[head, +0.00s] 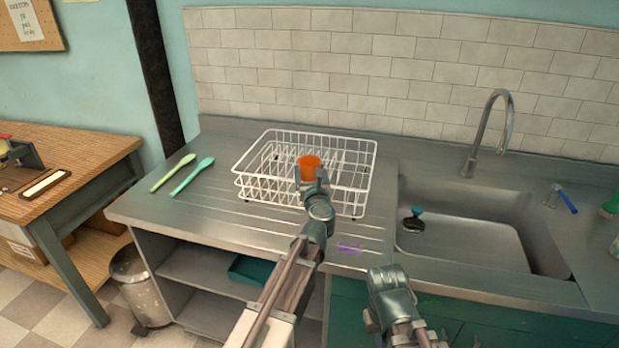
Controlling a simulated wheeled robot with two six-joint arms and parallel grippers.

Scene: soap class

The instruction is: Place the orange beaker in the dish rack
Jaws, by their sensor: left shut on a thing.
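The orange beaker (309,165) shows at the middle of the head view, over the white wire dish rack (367,160). My left gripper (311,181) is shut on the beaker, which looks upright. The gripper hides the beaker's lower part, so I cannot tell whether it touches the rack floor. The rack stands on the steel drainboard left of the sink. My right arm (390,287) shows low in the view, in front of the counter edge; its fingertips cannot be made out.
A light green spoon-like utensil (173,172) and a teal one (192,177) lie left of the rack. A tiled wall (400,75) stands behind.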

